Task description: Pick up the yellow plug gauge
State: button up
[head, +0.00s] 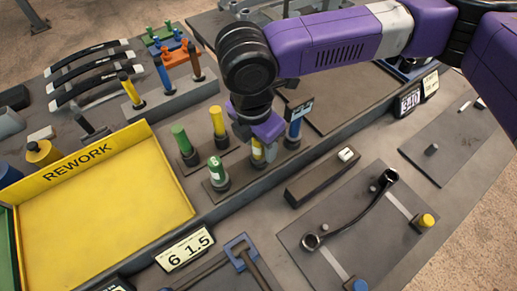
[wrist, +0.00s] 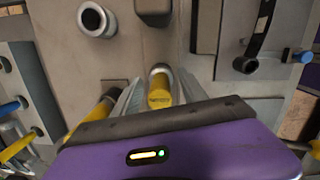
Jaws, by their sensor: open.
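A plug gauge with a yellow handle (wrist: 160,92) stands between the two fingers of my gripper (wrist: 160,98) in the wrist view. In the head view its yellow part (head: 257,151) shows just below my gripper (head: 259,139), which partly hides it. The fingers are open, one on each side of the handle; I cannot tell whether either touches it. Another yellow-handled plug gauge (head: 217,121) stands upright to the left in the head view.
Green (head: 180,139), green-and-white (head: 216,169) and blue (head: 295,126) handled gauges stand close around my gripper. A yellow REWORK tray (head: 110,200) lies to the left. A dark block (head: 320,178) and a wrench (head: 355,215) lie to the right.

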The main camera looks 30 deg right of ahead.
grip_shut()
jog(key=shift+r, duration=0.2)
